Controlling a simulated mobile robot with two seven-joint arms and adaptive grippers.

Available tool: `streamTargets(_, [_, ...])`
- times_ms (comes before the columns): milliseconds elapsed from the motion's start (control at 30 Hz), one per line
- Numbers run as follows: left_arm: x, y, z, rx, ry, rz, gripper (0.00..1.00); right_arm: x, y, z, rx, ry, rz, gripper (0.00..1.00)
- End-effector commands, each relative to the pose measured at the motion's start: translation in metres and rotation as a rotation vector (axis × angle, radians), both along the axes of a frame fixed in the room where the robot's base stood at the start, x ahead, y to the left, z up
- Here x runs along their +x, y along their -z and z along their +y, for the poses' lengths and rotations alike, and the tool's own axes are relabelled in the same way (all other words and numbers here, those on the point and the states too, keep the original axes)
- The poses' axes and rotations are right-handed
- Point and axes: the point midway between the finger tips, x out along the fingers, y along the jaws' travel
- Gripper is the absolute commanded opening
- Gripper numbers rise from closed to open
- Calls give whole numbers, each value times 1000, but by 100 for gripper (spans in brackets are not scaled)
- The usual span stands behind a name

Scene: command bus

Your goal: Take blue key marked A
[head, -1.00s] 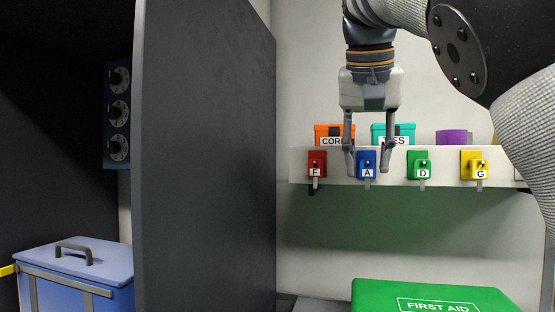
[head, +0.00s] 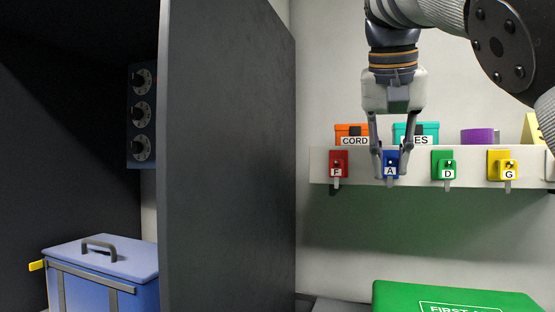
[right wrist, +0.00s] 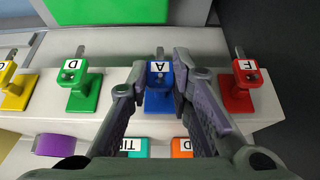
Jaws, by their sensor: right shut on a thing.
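The blue key marked A (head: 390,171) hangs on the front of the white shelf rail, between the red F and green D keys. My right gripper (head: 390,174) is at it, with one finger on each side. In the right wrist view the blue key (right wrist: 158,75) shows between the fingertips of the right gripper (right wrist: 159,82), which is shut on it. The key still sits at its blue holder, and its lower part is partly hidden by the fingers. My left gripper is in neither view.
On the rail (head: 470,180) hang a red F key (head: 337,165), a green D key (head: 445,167) and a yellow G key (head: 504,167). Orange (head: 350,130) and teal (head: 428,130) boxes stand behind. A dark panel (head: 228,160) stands left; a green first aid case (head: 455,295) lies below.

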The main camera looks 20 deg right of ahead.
Motion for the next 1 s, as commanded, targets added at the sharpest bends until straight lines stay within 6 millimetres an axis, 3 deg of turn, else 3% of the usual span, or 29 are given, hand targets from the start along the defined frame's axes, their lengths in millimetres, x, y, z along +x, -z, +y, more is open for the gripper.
streamTargets(1000, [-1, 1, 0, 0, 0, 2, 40, -21, 0, 18, -1, -1, 0, 0])
